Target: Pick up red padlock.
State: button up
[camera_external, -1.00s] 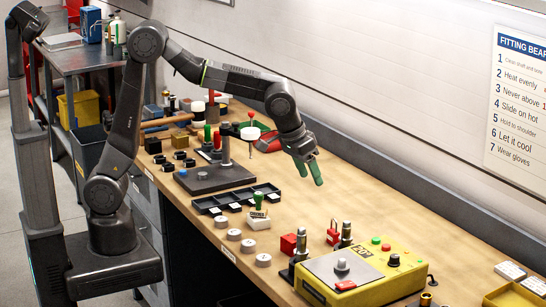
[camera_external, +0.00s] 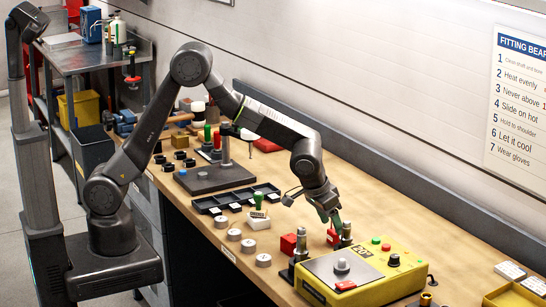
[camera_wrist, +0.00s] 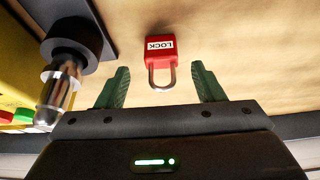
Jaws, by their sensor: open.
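The red padlock (camera_wrist: 160,46) is on the wooden bench top in the wrist view, its white LOCK label upside down and its metal shackle towards my gripper. My gripper (camera_wrist: 161,73) is open and empty. In the wrist view its green fingers stand either side of the shackle with gaps, and the red body appears just beyond the fingertips. I cannot tell the exact height of the fingertips above the bench.
A post with a metal tip (camera_wrist: 63,80) stands close to the left finger in the wrist view. Bare bench (camera_external: 400,222) lies behind.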

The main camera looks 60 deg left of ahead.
aim_at(333, 231)
jog(key=shift+p+x, duration=0.65)
jog(key=shift+x, duration=1.6)
jog(key=shift+s+a, duration=0.1)
jog(key=shift+s, duration=0.1)
jog(key=c, duration=1.1)
